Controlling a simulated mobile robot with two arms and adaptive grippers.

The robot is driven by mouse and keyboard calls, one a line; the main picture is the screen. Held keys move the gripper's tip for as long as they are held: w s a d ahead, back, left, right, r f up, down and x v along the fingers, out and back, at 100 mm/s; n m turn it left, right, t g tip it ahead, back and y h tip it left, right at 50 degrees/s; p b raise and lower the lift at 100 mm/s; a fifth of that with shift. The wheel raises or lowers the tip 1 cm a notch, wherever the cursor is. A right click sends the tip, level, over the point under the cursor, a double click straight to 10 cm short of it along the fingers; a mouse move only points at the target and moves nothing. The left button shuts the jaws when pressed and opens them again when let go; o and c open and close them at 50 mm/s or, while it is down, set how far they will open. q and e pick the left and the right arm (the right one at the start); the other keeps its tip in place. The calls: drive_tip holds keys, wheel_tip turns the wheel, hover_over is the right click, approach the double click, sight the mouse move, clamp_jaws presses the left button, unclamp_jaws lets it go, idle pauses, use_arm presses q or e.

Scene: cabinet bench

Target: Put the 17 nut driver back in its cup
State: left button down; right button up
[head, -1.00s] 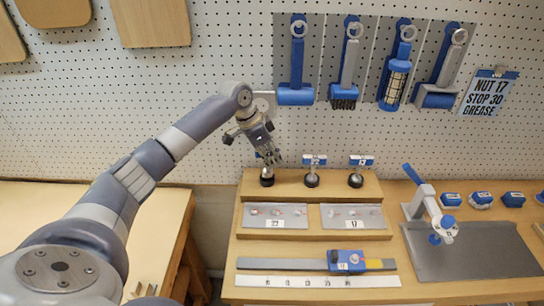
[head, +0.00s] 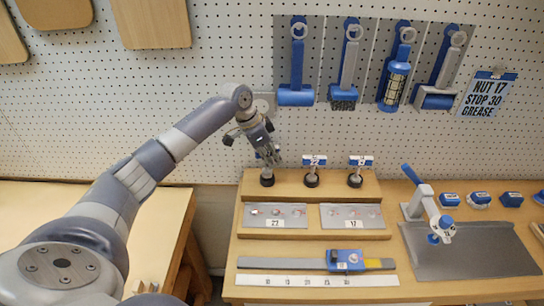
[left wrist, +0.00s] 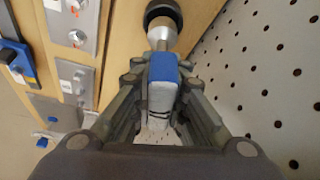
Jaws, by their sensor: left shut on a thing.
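My left gripper (head: 268,157) is shut on a nut driver with a blue and white handle, at the left end of the wooden riser. In the left wrist view the nut driver (left wrist: 162,82) sits between the fingers, and its metal shaft points at a black round cup (left wrist: 163,12). Its lower end is at the cup's mouth; I cannot tell how deep it sits. Its size label is hidden. Two other nut drivers (head: 313,163) (head: 358,163) stand upright in their cups to the right. My right gripper is not in view.
Two grey trays (head: 276,224) (head: 350,224), labelled 27 and 17, lie in front of the riser. A rail with a blue stop (head: 345,260) and a white scale (head: 318,281) lie nearer. A blue-handled press (head: 430,210) stands right. The pegboard (head: 220,70) rises close behind the gripper.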

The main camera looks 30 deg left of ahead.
use_arm(q)
drive_tip(key=shift+f+b, duration=0.4)
drive_tip(key=shift+f, duration=0.9)
idle(0.4)
drive_tip(key=c, duration=1.5)
unclamp_jaws()
drive_tip(key=v, duration=1.2)
drive_tip(key=shift+w, duration=0.1)
